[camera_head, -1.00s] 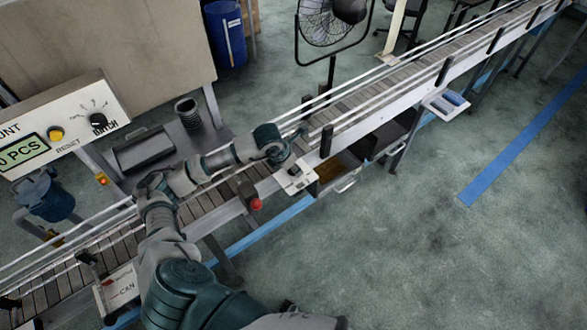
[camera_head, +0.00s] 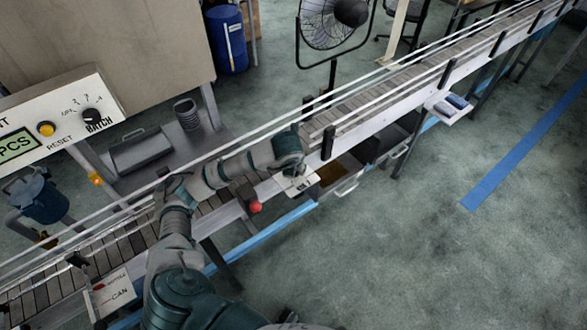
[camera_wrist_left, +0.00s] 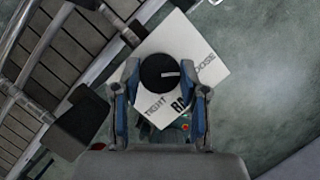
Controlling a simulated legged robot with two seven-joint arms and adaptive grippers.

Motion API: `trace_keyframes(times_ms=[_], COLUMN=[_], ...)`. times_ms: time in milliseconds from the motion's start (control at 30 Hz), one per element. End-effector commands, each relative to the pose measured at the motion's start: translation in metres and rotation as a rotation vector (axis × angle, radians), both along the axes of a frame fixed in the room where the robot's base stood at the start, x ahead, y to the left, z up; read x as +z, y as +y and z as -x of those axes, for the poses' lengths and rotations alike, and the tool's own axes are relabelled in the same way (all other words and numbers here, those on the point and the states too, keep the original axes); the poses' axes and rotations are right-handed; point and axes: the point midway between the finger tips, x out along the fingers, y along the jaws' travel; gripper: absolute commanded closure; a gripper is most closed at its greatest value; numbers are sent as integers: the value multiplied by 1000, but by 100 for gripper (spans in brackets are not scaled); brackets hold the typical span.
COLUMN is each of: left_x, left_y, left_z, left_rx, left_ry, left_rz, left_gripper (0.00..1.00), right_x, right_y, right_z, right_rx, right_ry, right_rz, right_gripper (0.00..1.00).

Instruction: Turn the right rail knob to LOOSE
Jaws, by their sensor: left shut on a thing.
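The right rail knob (camera_wrist_left: 158,76) is a round black knob with a white mark, on a white plate (camera_wrist_left: 205,62) lettered TIGHT and LOOSE. TIGHT is at the plate's lower left and LOOSE at its upper right. The white mark points right in the wrist view, between the two words. My left gripper (camera_wrist_left: 160,70) is shut on the knob, one finger on each side. In the head view the same plate (camera_head: 298,184) sits on the conveyor's near side, and my left wrist covers the knob. My right gripper is not in view.
The conveyor (camera_head: 375,92) runs diagonally with rails and black posts. A red button (camera_head: 256,207) is left of the plate, and an open drawer (camera_head: 345,184) is to its right. A CAN-labelled plate (camera_head: 118,293) is at lower left. The floor at right is clear.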

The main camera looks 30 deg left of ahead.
Motion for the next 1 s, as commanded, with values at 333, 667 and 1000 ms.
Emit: trace_keyframes(times_ms=[333, 667, 1000], left_x=[-2, -1, 4], left_y=[0, 0, -1], left_z=[-1, -1, 1], left_rx=[26, 25, 23], left_ry=[3, 1, -2], left_rz=[-1, 0, 0], left_gripper=[92, 33, 33], right_x=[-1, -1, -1], right_y=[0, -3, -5], right_z=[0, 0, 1], right_rx=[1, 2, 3], right_ry=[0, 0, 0], right_rz=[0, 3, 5], right_gripper=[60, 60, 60])
